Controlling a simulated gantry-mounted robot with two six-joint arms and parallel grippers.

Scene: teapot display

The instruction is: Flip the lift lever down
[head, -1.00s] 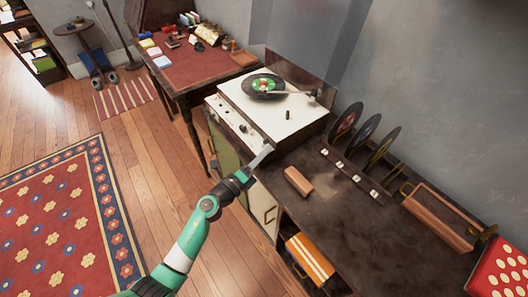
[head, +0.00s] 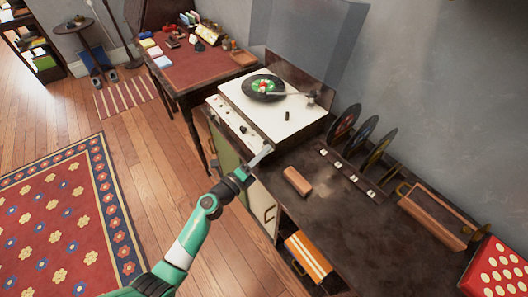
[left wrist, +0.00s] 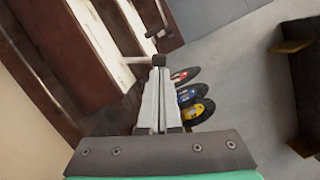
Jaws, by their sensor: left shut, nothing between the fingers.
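The record player (head: 270,123) has a white top with a dark record (head: 264,87) on its platter and a tonearm (head: 312,97) at the right. A small black lever (head: 287,116) stands on the white top, in front of the tonearm; I cannot tell its exact position. My left gripper (head: 268,148) is shut and empty, just off the player's near right corner, apart from the lever. In the left wrist view its closed fingers (left wrist: 158,100) point away, with a small dark block at their tips that I cannot identify. My right gripper is not in view.
A brown block (head: 297,181) lies on the dark cabinet top, right of my gripper. Records stand in a rack (head: 348,174) behind it. A wooden box (head: 433,218) and a red spotted box (head: 497,275) are further right. A clear raised lid (head: 305,45) stands behind the player.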

